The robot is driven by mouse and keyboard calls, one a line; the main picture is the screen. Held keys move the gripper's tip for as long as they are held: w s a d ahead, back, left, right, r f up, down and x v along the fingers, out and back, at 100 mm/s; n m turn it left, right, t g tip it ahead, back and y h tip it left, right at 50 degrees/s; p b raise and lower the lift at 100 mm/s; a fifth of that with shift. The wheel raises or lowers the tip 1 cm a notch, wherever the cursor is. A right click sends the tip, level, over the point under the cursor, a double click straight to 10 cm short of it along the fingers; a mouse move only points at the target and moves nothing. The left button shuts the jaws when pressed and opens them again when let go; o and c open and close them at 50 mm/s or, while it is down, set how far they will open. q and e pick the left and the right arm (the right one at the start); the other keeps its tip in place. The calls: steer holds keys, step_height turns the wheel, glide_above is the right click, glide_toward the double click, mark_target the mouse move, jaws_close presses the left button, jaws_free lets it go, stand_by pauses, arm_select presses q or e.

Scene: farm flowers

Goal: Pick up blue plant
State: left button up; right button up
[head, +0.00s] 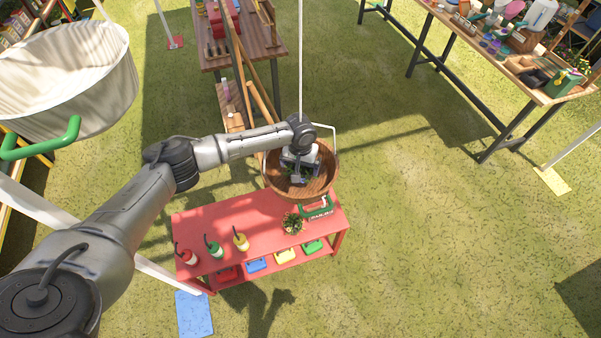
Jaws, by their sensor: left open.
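My left gripper (297,177) is open and points down inside a round brown wooden basket (327,173) with a thin pale handle. Small dark green leaves show in the basket around the fingers, partly hidden by the gripper. I cannot make out a clearly blue plant or tell whether the fingers touch the leaves. A small green plant (292,223) stands apart on the red table, below the basket in the picture. My right gripper is not in view.
The red table (223,215) holds several bottles at its left and colored items on its lower shelf. A pale tub (80,85) with a green handle is at upper left. Wooden tables (262,45) stand at the back and upper right. Grass at right is mostly clear.

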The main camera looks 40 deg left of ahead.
arm_select(q)
steer(key=shift+f, duration=1.15)
steer(key=c, duration=0.8)
steer(key=shift+r, duration=0.1)
